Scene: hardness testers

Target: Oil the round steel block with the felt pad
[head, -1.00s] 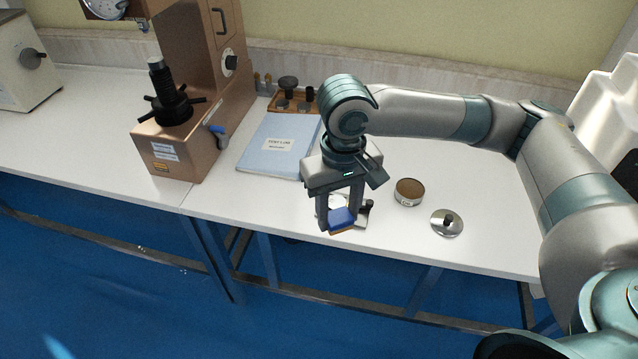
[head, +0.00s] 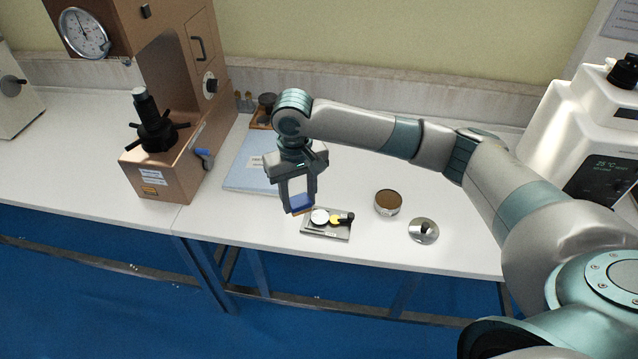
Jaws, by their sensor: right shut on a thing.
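My right gripper (head: 300,207) is shut on a blue pad (head: 301,202) with a tan underside, which looks like the felt pad. It holds the pad at the left back corner of a small tray (head: 312,235), seemingly above the table; the exact height is hard to tell. On the tray a pale round disc (head: 319,216), likely the round steel block, lies beside a smaller yellow piece (head: 336,219) and a dark-ended piece (head: 347,217). The pad is apart from the disc in the picture. My left gripper is out of view.
Right of the tray stand a round tin (head: 388,203) with a brown top and a steel lid (head: 423,231) with a black knob. A blue folder (head: 245,172) lies behind the gripper. A copper-coloured tester (head: 165,180) stands left. The table front is clear.

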